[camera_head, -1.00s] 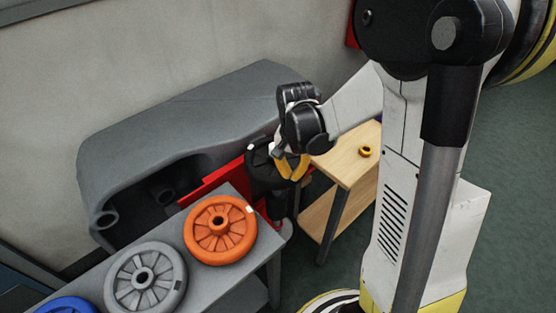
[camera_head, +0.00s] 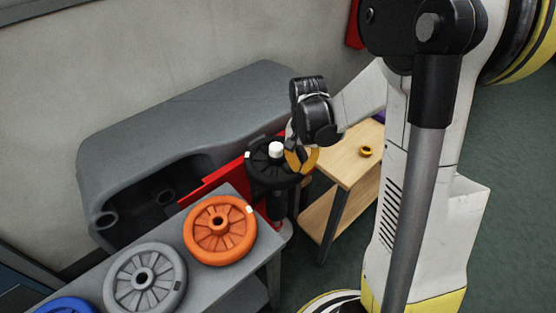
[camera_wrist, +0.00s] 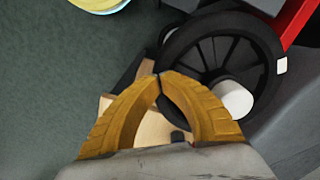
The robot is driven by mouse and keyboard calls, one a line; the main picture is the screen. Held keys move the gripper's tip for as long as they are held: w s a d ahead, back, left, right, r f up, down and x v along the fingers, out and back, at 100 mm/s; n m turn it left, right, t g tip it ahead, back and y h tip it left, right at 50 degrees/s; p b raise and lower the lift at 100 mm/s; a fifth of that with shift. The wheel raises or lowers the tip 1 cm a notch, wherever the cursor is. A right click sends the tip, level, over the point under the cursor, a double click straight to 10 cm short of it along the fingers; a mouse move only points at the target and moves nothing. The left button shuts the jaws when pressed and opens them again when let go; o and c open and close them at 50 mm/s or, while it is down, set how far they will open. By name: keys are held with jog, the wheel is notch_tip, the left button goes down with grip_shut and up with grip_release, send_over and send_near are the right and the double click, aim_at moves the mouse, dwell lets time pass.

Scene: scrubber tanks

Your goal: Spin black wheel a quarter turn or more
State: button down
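The black wheel (camera_head: 262,172) with spokes and a white hub piece (camera_head: 275,149) sits on a dark post beside the red bar. In the wrist view the wheel (camera_wrist: 188,52) fills the upper right, with the white hub piece (camera_wrist: 233,98) toward its lower edge. A small white mark (camera_wrist: 281,65) shows at its right rim. My gripper (camera_wrist: 158,76) has its yellow fingers' tips together, at the wheel's left rim. In the head view my gripper (camera_head: 293,160) is at the wheel's right side. I cannot tell whether the tips touch it.
An orange wheel (camera_head: 220,247), a grey wheel (camera_head: 145,296) and a blue wheel (camera_head: 66,306) lie on a grey bench at the left. A grey molded tank (camera_head: 190,112) stands behind. A wooden table (camera_head: 345,165) with a small yellow ring (camera_head: 366,151) stands to the right.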

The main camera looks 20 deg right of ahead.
jog(key=shift+r, duration=0.1)
notch_tip(320, 180, up, 7)
jog(key=p, duration=0.5)
dwell(0.5)
jog(key=shift+a+r, duration=0.15)
jog(key=shift+r, duration=0.05)
jog(key=s+a+r+n+t, duration=0.7)
jog(key=s+a+r, duration=0.3)
jog(key=r, duration=0.3)
jog(key=shift+s+r+n, duration=0.3)
jog(key=shift+s+n, duration=0.4)
jog(key=shift+s, duration=0.2)
